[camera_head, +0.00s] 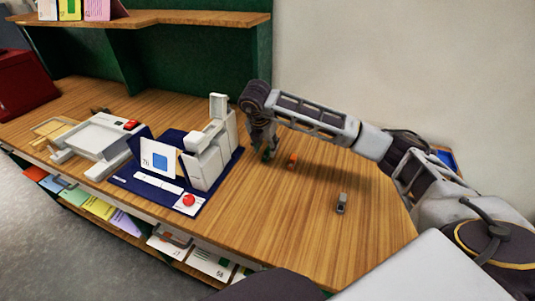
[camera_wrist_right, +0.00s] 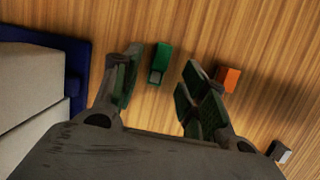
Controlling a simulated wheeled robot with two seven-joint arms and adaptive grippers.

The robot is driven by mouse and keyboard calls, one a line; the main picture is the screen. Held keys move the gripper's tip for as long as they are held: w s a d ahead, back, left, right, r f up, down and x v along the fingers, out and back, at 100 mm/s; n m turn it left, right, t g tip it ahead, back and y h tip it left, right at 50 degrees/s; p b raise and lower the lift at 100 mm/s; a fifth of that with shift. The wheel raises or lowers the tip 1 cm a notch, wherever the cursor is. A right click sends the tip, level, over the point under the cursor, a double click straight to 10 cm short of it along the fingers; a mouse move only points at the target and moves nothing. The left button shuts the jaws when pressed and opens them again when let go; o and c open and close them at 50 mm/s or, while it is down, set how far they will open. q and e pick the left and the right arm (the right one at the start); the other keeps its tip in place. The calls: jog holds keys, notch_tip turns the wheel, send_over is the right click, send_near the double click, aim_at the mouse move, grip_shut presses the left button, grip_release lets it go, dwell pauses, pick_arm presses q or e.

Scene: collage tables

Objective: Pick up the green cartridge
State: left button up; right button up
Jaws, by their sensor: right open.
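The green cartridge (camera_wrist_right: 160,62) lies on the wooden table between the spread fingers of my right gripper (camera_wrist_right: 157,88) in the right wrist view. It lies ahead of the fingertips' middle, a little nearer the left finger, and I see no finger touching it. In the head view the green cartridge (camera_head: 266,154) shows only partly, beside my right gripper (camera_head: 262,148), which points down at the table. My right gripper is open and empty. My left gripper is not in view.
An orange cartridge (camera_wrist_right: 228,78) lies close beside the right finger; it also shows in the head view (camera_head: 292,160). A grey cartridge (camera_head: 341,204) lies farther right. A white device (camera_head: 207,155) on a dark blue mat (camera_head: 128,178) stands left of the gripper. The table's right part is mostly clear.

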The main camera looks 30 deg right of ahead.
aim_at(267, 151)
jog(key=shift+x, duration=1.5)
jog(key=shift+c, duration=0.4)
jog(key=c, duration=0.5)
jog(key=shift+c, duration=1.1)
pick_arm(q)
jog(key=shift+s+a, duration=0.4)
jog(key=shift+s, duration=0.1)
pick_arm(e)
jog(key=shift+c, duration=0.4)
